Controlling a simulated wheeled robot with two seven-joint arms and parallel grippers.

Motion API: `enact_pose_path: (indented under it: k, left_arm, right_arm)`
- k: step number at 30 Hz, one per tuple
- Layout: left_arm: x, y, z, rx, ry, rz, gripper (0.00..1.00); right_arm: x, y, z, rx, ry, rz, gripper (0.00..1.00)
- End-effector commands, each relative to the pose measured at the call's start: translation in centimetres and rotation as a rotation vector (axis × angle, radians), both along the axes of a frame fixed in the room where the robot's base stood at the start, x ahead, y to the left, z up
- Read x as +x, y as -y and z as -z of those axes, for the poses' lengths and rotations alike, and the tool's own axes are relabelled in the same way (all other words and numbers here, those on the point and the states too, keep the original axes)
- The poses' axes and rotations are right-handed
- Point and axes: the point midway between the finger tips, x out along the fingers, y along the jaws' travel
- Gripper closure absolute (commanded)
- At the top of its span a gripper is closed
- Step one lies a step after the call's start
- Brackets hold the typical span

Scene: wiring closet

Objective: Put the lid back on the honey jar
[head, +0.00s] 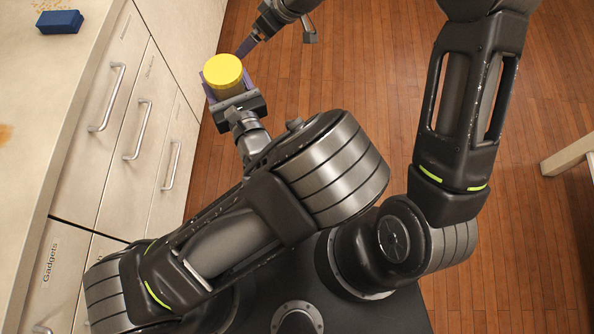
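A round yellow piece (223,73) with a bright flat top and a short visible side stands between the purple fingers of my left gripper (226,88). I cannot tell whether it is the honey jar's lid alone or the jar with its lid on. Its lower part is hidden by the gripper. My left gripper is shut on it, holding it in the air beside the drawer fronts. My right gripper (247,46) is just above and to the right of it in the picture. Only a narrow part of its fingers shows, so its opening and anything it holds are unclear.
A pale counter (45,110) runs along the left, with a blue block (59,22) on it and an orange-brown stain (5,134). Drawers with metal handles (138,128) are below. Wooden floor (350,70) is open beyond. A pale wooden furniture part (568,155) is at far right.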

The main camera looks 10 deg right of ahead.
Motion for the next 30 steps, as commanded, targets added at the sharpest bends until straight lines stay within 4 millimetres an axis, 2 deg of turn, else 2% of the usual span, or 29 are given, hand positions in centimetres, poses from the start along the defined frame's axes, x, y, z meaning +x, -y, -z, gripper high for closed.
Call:
enact_pose_path:
  k: [1,3,5,6,9,10,12,15,18,22,30]
  left_arm:
    - [0.0,0.0,-0.1,-0.001,0.002,0.0,1.0]
    - [0.0,0.0,-0.1,-0.001,0.002,0.0,1.0]
    - [0.0,0.0,-0.1,-0.001,0.002,0.0,1.0]
    - [0.0,0.0,-0.1,-0.001,0.002,0.0,1.0]
    - [0.0,0.0,-0.1,-0.001,0.002,0.0,1.0]
    - [0.0,0.0,-0.1,-0.001,0.002,0.0,1.0]
    - [0.0,0.0,-0.1,-0.001,0.002,0.0,1.0]
    - [0.0,0.0,-0.1,-0.001,0.002,0.0,1.0]
    - [0.0,0.0,-0.1,-0.001,0.002,0.0,1.0]
    - [0.0,0.0,-0.1,-0.001,0.002,0.0,1.0]
    - [0.0,0.0,-0.1,0.0,0.004,0.0,1.0]
  right_arm:
    - [-2.4,0.6,4.7,0.006,-0.075,0.08,0.04]
    - [-5.9,1.2,9.8,0.012,-0.162,0.192,0.04]
    - [-9.7,1.4,13.7,0.015,-0.24,0.279,0.04]
    - [-12.3,1.6,16.0,0.018,-0.292,0.339,0.04]
    - [-18.9,1.9,20.1,0.026,-0.404,0.473,0.04]
    - [-20.8,1.9,21.0,0.028,-0.436,0.51,0.04]
    - [-24.8,2.0,22.4,0.034,-0.496,0.585,0.04]
    - [-29.0,2.0,23.4,0.042,-0.561,0.667,0.04]
    - [-31.3,2.0,23.7,0.05,-0.597,0.716,0.04]
    - [-32.2,2.0,23.8,0.053,-0.61,0.738,0.04]
    - [-32.1,2.0,23.8,0.053,-0.608,0.736,0.04]
